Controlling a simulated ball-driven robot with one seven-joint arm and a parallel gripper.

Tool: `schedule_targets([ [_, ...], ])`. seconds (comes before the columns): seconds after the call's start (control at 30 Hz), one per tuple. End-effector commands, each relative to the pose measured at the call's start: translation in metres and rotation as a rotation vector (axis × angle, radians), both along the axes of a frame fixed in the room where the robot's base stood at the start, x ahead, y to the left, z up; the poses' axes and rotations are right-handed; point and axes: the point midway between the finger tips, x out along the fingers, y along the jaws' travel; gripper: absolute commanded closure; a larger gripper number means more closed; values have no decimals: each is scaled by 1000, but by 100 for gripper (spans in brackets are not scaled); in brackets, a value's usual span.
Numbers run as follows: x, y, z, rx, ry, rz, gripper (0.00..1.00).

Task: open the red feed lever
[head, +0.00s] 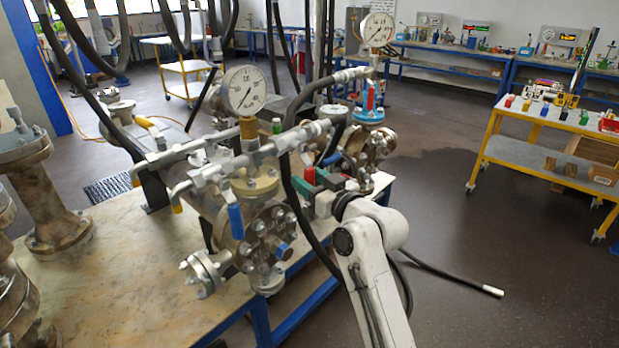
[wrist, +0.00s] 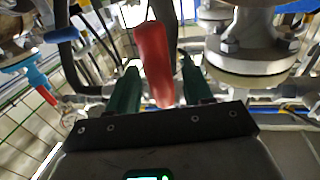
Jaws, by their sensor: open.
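The red feed lever (wrist: 153,55) stands upright in the middle of the wrist view. My gripper (wrist: 159,72) is open, with one green finger on each side of the lever. Dark gaps show between lever and fingers, so I see no grip on it. In the head view the red lever (head: 309,176) is a small patch beside my gripper (head: 320,184), among the pipes at the right end of the bench. Hoses and pipes partly hide the fingers there.
A blue-handled valve (head: 236,220) and a bolted flange (head: 268,240) are close left of my gripper. Another red handle (head: 370,100) stands on a blue flange behind. A black hose (head: 293,200) hangs just beside the gripper. Open floor (head: 480,240) is to the right.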

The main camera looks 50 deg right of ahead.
Motion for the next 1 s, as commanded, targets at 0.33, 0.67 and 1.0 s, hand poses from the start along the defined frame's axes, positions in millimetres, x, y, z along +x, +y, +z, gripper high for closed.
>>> schedule_targets([
  [0.33, 5, 0, 0, 0, 0, 1, 49],
  [0.67, 5, 0, 0, 0, 0, 1, 79],
  [1.0, 4, 0, 0, 0, 0, 0, 100],
])
